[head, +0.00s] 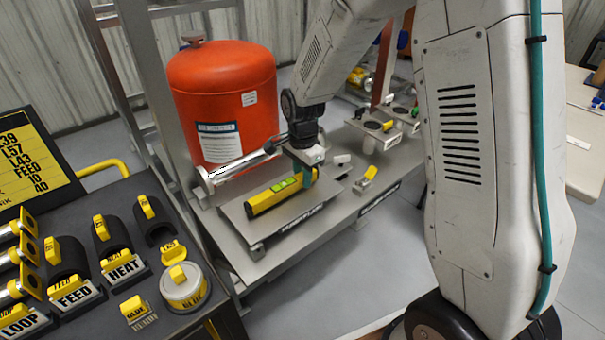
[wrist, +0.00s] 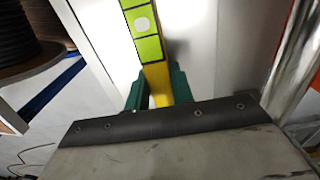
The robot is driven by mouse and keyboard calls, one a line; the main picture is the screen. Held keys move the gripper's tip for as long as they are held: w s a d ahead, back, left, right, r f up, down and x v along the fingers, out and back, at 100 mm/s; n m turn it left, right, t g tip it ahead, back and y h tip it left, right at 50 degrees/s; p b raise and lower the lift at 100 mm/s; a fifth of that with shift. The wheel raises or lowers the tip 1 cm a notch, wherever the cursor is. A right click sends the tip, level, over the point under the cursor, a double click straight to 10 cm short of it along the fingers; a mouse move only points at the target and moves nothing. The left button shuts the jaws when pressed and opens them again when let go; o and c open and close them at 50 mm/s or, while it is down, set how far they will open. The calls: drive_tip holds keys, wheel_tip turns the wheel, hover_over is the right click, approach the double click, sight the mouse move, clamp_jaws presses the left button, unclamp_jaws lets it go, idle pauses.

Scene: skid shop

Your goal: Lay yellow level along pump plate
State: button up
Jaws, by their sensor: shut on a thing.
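The yellow level (head: 280,190) with bright green windows lies lengthwise over the grey pump plate (head: 290,217) in the head view. I cannot tell whether it touches the plate or hangs just above it. My gripper (head: 306,174) is at the level's right end, with green fingers on either side of it. In the wrist view the level (wrist: 147,40) runs up from between the green fingers of my gripper (wrist: 156,92), which are shut on it. The dark wrist edge hides the level's near end.
A red tank (head: 222,100) stands behind the plate, with a metal pipe (head: 240,162) between them. A yellow-tabbed piece (head: 366,178) lies right of the plate. A dark cart (head: 120,240) with labelled holders and a round tub (head: 185,287) stands at left front.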

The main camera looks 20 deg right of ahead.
drive_tip(key=shift+f, duration=0.3)
idle(0.4)
drive_tip(key=o, duration=1)
drive_tip(key=shift+c, duration=0.5)
drive_tip(key=shift+r, duration=4)
